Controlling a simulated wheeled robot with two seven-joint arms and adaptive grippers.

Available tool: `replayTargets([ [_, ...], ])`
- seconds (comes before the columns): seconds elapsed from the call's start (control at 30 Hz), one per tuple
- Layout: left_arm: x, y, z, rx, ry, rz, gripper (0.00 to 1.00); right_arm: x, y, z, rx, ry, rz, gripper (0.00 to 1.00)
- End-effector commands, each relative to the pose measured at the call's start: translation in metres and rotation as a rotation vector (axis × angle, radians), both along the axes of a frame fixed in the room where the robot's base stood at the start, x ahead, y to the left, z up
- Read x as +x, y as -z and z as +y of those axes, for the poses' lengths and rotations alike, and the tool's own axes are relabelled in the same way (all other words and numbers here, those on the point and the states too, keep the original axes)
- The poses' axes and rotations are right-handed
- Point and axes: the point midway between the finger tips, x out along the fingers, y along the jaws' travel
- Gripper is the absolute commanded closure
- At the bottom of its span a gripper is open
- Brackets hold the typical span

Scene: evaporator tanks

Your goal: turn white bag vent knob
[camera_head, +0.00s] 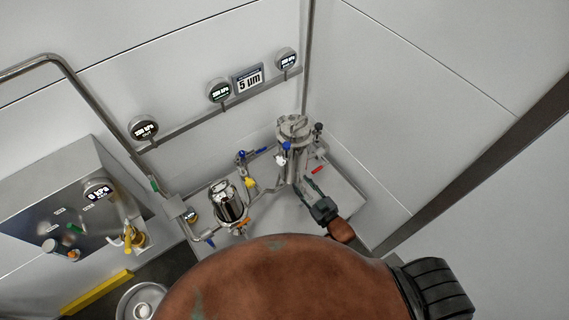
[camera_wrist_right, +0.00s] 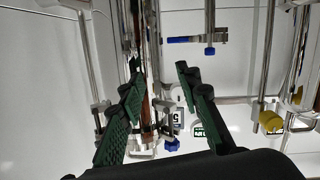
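A small white knob (camera_head: 281,160), which looks like the bag vent knob, sits on the left side of the upright steel filter housing (camera_head: 295,132) in the head view. A blue knob (camera_head: 286,146) is just above it. My right gripper (camera_head: 307,185) is low beside the housing, below and right of the white knob and apart from it. In the right wrist view my right gripper (camera_wrist_right: 158,66) has its green and black fingers spread, with nothing held between them. A small whitish part (camera_wrist_right: 178,94) shows behind the right finger; I cannot tell whether it is the knob. My left gripper is out of view.
Gauges (camera_head: 219,91) and a sign (camera_head: 248,79) line the wall rail. My brown arm hides the foreground.

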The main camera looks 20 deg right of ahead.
Motion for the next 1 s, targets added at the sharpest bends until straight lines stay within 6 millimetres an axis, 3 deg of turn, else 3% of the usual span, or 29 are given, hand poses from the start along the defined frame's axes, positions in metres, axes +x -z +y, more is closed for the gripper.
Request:
replayTargets([
  [0.1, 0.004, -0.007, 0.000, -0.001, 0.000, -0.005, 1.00, 0.006, -0.032, 0.017, 0.018, -0.051, -0.113, 0.69],
  [0.27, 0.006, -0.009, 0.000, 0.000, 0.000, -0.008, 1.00, 0.010, -0.050, 0.027, 0.033, -0.081, -0.184, 0.69],
  [0.73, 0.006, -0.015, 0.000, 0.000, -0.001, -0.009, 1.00, 0.069, -0.052, 0.049, 0.034, -0.083, -0.191, 0.69],
  [1.0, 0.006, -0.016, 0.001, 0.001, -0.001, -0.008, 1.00, 0.081, -0.050, 0.054, 0.034, -0.083, -0.188, 0.69],
])
